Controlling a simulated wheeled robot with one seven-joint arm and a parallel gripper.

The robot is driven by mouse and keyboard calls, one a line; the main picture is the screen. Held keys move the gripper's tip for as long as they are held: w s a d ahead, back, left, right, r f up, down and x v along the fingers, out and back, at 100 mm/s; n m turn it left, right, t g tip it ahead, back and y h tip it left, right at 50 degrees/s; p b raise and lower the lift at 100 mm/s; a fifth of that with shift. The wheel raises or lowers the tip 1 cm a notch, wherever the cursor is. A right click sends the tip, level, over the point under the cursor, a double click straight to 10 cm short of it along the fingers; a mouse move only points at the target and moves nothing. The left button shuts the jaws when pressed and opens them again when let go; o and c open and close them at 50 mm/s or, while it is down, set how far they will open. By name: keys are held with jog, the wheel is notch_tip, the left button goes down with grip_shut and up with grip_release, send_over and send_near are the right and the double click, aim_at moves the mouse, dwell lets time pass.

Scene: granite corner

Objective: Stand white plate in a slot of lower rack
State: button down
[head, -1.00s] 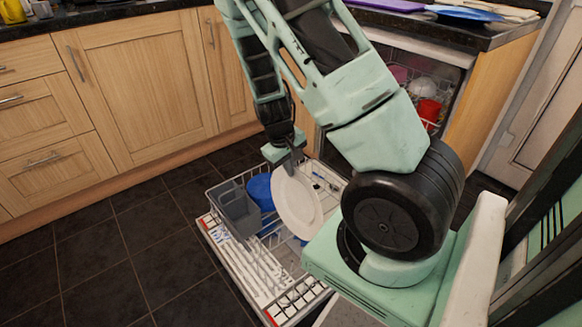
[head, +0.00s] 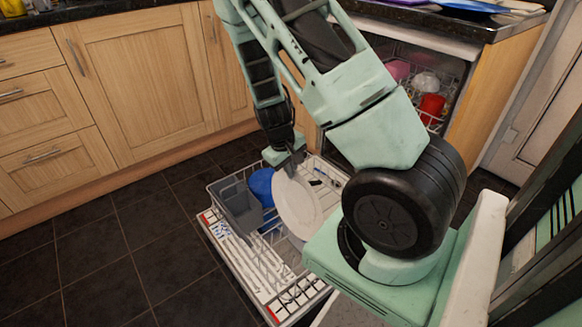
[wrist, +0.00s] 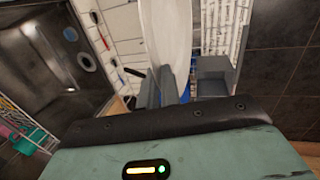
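The white plate (head: 297,205) is tilted close to upright over the pulled-out lower rack (head: 262,257) of the dishwasher in the head view. My gripper (head: 290,167) is shut on its upper edge. In the wrist view the plate (wrist: 167,35) shows nearly edge-on between my gripper's fingers (wrist: 162,88). The plate hides part of the rack behind it, and my arm hides the rack's right side. I cannot tell whether the plate's lower edge touches the rack or sits in a slot.
A blue dish (head: 262,186) and a grey cutlery basket (head: 239,206) stand in the lower rack, left of the plate. The upper rack holds a red cup (head: 432,104) and other dishes. Wooden cabinets (head: 140,75) stand behind; dark floor at left is clear.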

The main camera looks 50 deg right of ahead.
aim_at(292, 202)
jog(key=shift+w+a+f+b+x, duration=0.15)
jog(key=shift+a+b+x, duration=0.3)
jog(key=shift+b+x, duration=1.15)
jog(key=shift+w+a+f+b+x, duration=0.15)
jog(key=shift+a+b+x, duration=0.45)
jog(key=shift+x, duration=1.8)
jog(key=shift+w+a+f+b+x, duration=0.1)
jog(key=shift+w+a+b+x, duration=0.15)
jog(key=shift+b+x, duration=1.4)
jog(key=shift+f+p, duration=0.3)
jog(key=shift+f, duration=0.25)
jog(key=c, duration=1.5)
grip_release()
jog(key=shift+c, duration=0.2)
jog(key=shift+r, duration=0.1)
jog(key=p+v, duration=0.7)
jog(key=v, duration=1)
jog(key=shift+s+r, duration=0.1)
